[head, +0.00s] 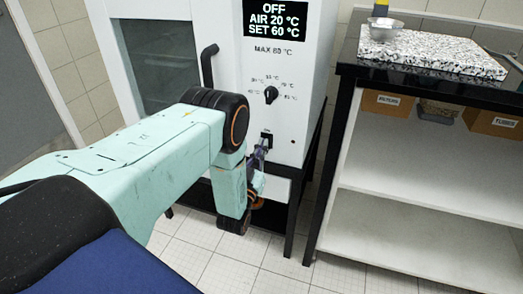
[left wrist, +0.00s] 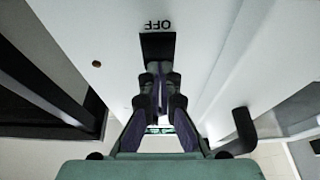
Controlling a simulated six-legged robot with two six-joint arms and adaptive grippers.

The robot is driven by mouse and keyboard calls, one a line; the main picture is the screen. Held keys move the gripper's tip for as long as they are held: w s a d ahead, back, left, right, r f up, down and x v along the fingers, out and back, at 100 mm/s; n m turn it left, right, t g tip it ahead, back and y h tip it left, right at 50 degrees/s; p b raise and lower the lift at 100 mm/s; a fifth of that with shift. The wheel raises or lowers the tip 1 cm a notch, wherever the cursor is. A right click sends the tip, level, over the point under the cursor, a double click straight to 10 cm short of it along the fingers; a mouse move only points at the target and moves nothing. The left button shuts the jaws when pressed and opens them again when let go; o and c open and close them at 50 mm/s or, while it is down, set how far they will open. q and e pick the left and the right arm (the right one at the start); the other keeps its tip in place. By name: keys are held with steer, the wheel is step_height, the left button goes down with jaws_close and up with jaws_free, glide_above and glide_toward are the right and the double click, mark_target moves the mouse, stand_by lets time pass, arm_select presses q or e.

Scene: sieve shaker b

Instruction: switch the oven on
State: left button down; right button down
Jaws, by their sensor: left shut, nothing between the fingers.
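The white oven (head: 295,100) stands in front of me. Its display (head: 277,20) reads OFF, AIR 20 °C, SET 60 °C. The dial (head: 271,95) is below it. The small black power switch (head: 267,138) is low on the panel; it also shows in the left wrist view (left wrist: 157,44), beside an upside-down OFF label. My left gripper (head: 262,149) is shut and empty, its fingertips (left wrist: 158,68) right at the switch and partly covering it. I cannot tell whether they touch it. My right gripper is not in view.
The oven's door handle (head: 208,65) is left of the panel, above my left arm.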

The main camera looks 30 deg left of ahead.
arm_select(q)
steer(key=g+p, duration=0.1)
steer(key=p, duration=0.2)
steer(key=shift+w+r+g+h, duration=0.3)
steer(key=shift+w+r, duration=0.05)
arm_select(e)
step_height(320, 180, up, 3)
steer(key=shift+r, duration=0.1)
arm_select(q)
steer(key=shift+s+f, duration=0.1)
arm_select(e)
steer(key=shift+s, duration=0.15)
